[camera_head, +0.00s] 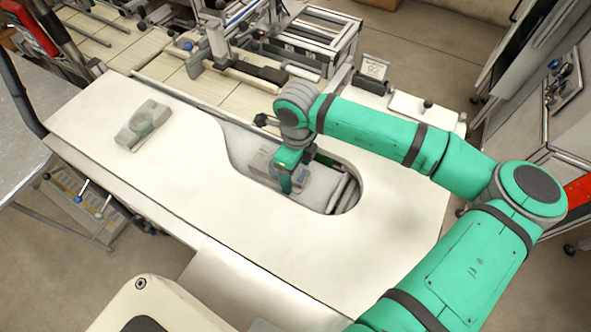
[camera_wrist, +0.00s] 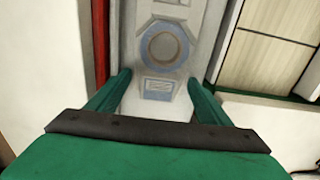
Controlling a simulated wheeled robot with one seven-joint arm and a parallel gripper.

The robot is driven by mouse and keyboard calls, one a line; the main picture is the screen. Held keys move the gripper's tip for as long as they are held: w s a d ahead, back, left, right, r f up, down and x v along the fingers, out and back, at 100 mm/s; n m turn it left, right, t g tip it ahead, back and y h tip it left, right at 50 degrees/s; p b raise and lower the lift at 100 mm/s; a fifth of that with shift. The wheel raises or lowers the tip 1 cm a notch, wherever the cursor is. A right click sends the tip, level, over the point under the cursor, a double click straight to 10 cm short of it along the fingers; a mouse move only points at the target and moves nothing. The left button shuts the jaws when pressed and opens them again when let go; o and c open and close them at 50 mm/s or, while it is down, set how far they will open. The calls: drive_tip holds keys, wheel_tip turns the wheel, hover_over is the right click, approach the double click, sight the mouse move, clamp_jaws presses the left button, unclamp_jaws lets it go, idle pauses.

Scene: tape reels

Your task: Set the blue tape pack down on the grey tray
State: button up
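In the wrist view, a blue ring with a small blue panel below it (camera_wrist: 165,47) lies on a pale grey surface ahead of my fingers; it looks like the blue tape pack. My gripper (camera_wrist: 158,92) is open, with visible gaps between its two green fingers and the blue piece. In the head view my gripper (camera_head: 285,184) points down into the recess of the white table, with a little blue at its tip. A grey piece (camera_head: 262,166) lies beside it in the recess. I cannot tell whether this is the grey tray, and my gripper hides part of it.
A grey piece with a round raised part (camera_head: 142,124) lies on the left of the white table (camera_head: 190,180). The recess has a curved wall and dark rollers (camera_head: 345,193) at its right end. Metal frames (camera_head: 300,45) stand behind. The table's front is clear.

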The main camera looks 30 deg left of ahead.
drive_tip(key=shift+r, duration=0.1)
wheel_tip(320, 180, up, 12)
drive_tip(key=shift+d, duration=0.15)
idle(0.4)
idle(0.3)
drive_tip(key=shift+w, duration=0.1)
